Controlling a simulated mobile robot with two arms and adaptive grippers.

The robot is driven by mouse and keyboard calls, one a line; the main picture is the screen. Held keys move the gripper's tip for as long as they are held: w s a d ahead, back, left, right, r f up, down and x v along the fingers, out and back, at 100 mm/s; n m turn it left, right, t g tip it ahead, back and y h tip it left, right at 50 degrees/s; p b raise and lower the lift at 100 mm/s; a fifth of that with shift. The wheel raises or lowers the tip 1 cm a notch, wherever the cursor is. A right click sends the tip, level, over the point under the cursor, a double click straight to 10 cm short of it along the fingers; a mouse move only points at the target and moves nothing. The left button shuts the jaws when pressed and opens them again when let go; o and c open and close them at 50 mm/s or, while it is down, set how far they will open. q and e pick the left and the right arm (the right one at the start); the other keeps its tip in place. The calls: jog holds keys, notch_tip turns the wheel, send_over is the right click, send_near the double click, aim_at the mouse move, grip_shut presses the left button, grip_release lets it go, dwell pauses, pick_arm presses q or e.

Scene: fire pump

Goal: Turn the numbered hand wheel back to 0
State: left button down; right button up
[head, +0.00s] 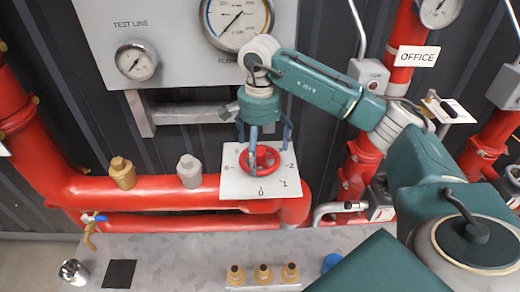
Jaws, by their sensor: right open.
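The red numbered hand wheel (260,158) sits on a white square plate (236,187) on the red pipe. The marks 0, 1 and 2 are readable at the plate's front and right; a mark at the left is small. I cannot tell which number the wheel points to. My right gripper (268,149) comes from above and behind, with its fingers spread over the wheel. One finger is in front of the wheel's left part and another is near its right rear edge. Whether they touch the rim is unclear. My left gripper is not in view.
A grey panel (180,70) behind carries a TEST LINE gauge (137,61) and a FLOW gauge (237,17). A brass cap (122,172) and a grey cap (189,170) stand left of the plate. Brass fittings (263,273) sit on the bench in front.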

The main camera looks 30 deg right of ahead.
jog(key=shift+f, duration=0.5)
jog(key=c, duration=1.1)
jog(key=m, duration=0.8)
jog(key=m, duration=0.4)
jog(key=shift+r+p, duration=0.1)
jog(key=shift+p, duration=0.25)
jog(key=m, duration=0.4)
